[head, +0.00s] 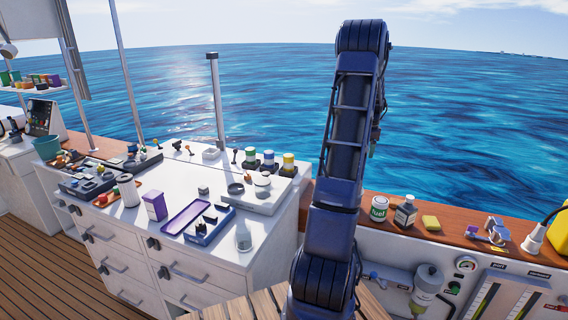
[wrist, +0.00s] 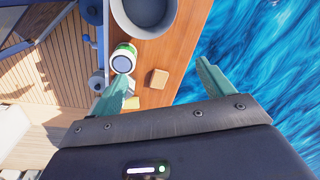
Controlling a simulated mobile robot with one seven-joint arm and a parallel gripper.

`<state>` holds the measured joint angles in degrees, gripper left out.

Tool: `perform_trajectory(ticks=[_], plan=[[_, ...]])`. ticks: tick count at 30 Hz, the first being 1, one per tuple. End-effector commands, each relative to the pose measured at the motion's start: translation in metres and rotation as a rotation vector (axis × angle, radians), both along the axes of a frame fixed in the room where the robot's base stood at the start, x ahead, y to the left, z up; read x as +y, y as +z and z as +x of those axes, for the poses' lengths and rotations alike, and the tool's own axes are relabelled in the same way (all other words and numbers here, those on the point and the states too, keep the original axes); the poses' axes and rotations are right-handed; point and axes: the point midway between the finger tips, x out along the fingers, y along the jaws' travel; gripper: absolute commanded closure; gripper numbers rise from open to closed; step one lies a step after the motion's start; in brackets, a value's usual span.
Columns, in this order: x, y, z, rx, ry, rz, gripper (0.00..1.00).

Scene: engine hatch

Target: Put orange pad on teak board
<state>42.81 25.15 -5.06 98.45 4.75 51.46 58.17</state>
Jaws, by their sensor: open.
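A small orange-tan block (wrist: 158,79), which looks like the orange pad, lies on a brown wooden ledge (wrist: 185,45) in the wrist view. I cannot make it out in the head view. My gripper (wrist: 162,72) is open and empty, its two green fingers on either side of the block in the picture; its height above the ledge is unclear. In the head view my arm hides most of the gripper. No separate teak board is clearly identifiable; slatted wood (head: 262,303) shows at the bottom of the head view.
A grey bowl (wrist: 145,14) stands beside the can. The white counter (head: 135,215) is crowded. Open water lies beyond the ledge.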

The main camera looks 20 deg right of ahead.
Motion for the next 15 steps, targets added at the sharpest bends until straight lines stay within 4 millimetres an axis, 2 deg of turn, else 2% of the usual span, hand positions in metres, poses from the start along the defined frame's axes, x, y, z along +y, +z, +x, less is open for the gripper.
perform_trajectory(ticks=[1,7,15], plan=[[0.023,0.018,0.004,-0.010,0.056,-0.011,0.20],[0.109,0.070,0.009,-0.034,0.282,-0.045,0.20],[0.222,0.124,-0.010,-0.065,0.589,-0.096,0.20]])
